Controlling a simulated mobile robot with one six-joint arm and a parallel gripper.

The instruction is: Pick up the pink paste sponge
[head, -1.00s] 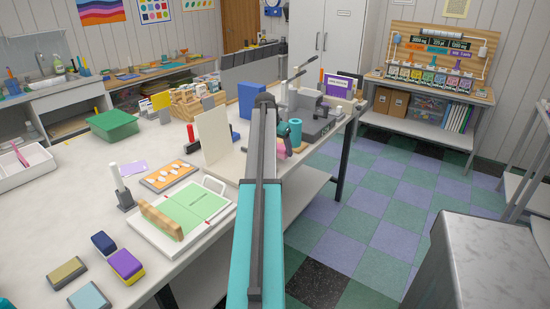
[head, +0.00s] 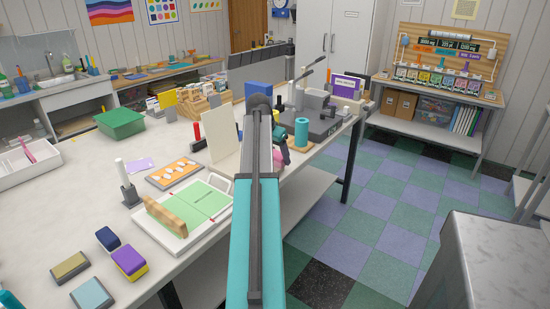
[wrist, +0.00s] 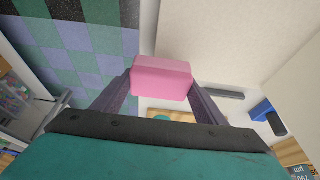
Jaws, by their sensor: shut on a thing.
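The pink paste sponge (wrist: 162,76) is a plain pink block, held between the two fingers of my gripper (wrist: 160,84) in the wrist view. The gripper is shut on its two sides. In the head view only a small pink part of it (head: 285,156) shows to the right of my arm, by the white table's (head: 60,195) right edge. My arm hides the rest of the sponge and the fingers there. The wrist view shows the sponge in front of the table edge and the checkered floor, so its exact height is unclear.
A cream upright board (head: 222,141) stands just left of my arm. A turquoise cylinder (head: 301,133) and a grey machine (head: 325,125) stand just beyond the sponge. A purple-yellow sponge (head: 130,263) and other blocks lie at the front left. Checkered floor is open to the right.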

